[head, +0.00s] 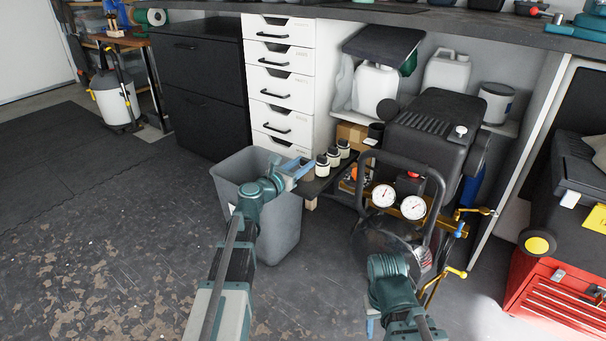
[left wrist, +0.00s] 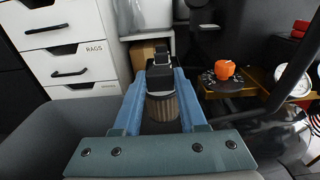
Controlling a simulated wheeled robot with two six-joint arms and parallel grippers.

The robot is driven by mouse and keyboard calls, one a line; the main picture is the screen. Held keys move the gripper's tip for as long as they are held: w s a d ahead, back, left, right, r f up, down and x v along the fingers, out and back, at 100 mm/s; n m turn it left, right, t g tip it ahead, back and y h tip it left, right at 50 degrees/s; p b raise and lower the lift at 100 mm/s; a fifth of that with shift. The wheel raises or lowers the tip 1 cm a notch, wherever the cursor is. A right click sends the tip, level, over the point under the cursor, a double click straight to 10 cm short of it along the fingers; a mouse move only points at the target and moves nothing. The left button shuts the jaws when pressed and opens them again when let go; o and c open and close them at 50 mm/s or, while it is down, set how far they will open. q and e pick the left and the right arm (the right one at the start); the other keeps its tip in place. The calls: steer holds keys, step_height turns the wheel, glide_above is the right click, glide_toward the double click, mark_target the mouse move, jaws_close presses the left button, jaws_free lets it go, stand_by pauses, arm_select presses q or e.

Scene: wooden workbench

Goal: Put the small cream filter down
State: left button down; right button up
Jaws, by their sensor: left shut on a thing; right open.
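My left gripper (head: 300,168) reaches over the grey bin to the low black shelf (head: 318,186). It also shows in the left wrist view (left wrist: 161,80), its blue fingers closed about a small pleated cream filter (left wrist: 164,108), which looks brownish in shadow. In the head view I cannot make out the held filter. Small white jars with black caps (head: 322,166) stand in a row on the shelf, just beyond the fingertips. Whether the filter touches the shelf I cannot tell. My right gripper (head: 371,326) is open, pointing down in front of the compressor, mostly hidden by its wrist.
The grey bin (head: 228,187) stands under my left arm. The black compressor (head: 436,125), with gauges (head: 383,196) and a hooped handle, stands right of the shelf. White drawers (head: 282,75) rise behind the bin. A red tool chest (head: 555,297) is at far right. Floor at left is clear.

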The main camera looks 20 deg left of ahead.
arm_select(q)
steer(key=shift+f+b, duration=1.7)
steer(key=shift+f, duration=0.15)
steer(key=shift+c, duration=2.3)
jaws_free()
steer(key=shift+s, duration=0.25)
steer(key=v, duration=1.1)
steer(key=shift+s+a+p, duration=0.15)
steer(key=shift+s+p, duration=0.15)
